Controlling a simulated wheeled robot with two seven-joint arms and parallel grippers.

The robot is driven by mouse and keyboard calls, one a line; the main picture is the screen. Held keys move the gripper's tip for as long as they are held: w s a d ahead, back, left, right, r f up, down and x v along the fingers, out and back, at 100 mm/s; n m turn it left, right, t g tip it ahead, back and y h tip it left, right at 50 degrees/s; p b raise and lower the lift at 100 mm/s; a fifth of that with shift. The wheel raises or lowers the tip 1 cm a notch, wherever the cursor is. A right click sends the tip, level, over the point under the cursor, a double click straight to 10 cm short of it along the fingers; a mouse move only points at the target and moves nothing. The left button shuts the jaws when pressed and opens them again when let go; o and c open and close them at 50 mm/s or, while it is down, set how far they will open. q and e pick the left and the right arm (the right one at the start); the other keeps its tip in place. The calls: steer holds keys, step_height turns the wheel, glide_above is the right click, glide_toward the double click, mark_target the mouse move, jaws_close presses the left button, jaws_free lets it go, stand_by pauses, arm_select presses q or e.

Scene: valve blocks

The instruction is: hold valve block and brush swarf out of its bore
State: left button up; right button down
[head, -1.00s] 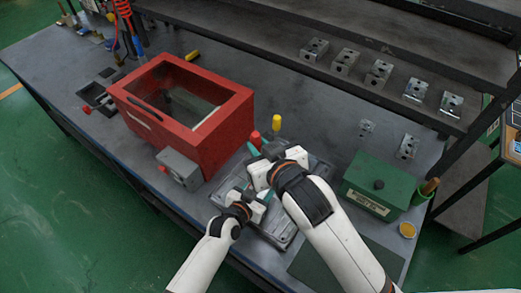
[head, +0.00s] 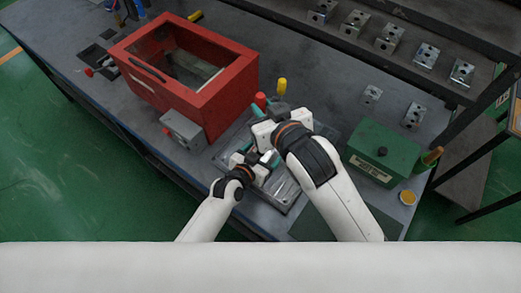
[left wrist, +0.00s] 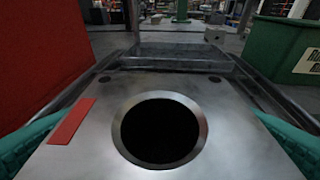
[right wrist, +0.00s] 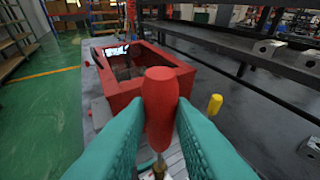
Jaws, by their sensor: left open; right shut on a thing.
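In the left wrist view the valve block (left wrist: 225,125) is a grey metal block with a dark round bore (left wrist: 160,130) facing the camera and a red strip on its left. My left gripper (head: 266,157) is open, with its teal fingers on either side of the block; I cannot tell whether they touch it. My right gripper (right wrist: 160,125) is shut on a red-handled tool (right wrist: 160,95), held upright. The red handle also shows in the head view (head: 260,100). Swarf is not discernible.
A grey tray (head: 285,192) lies under the grippers. A red open-topped box (head: 222,100) with a grey unit (head: 183,130) stands left, a green box (head: 382,152) right. A yellow-handled tool (head: 282,86) stands behind. Several metal blocks (head: 388,38) line the back shelf.

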arm_select(q)
steer(key=v, duration=1.2)
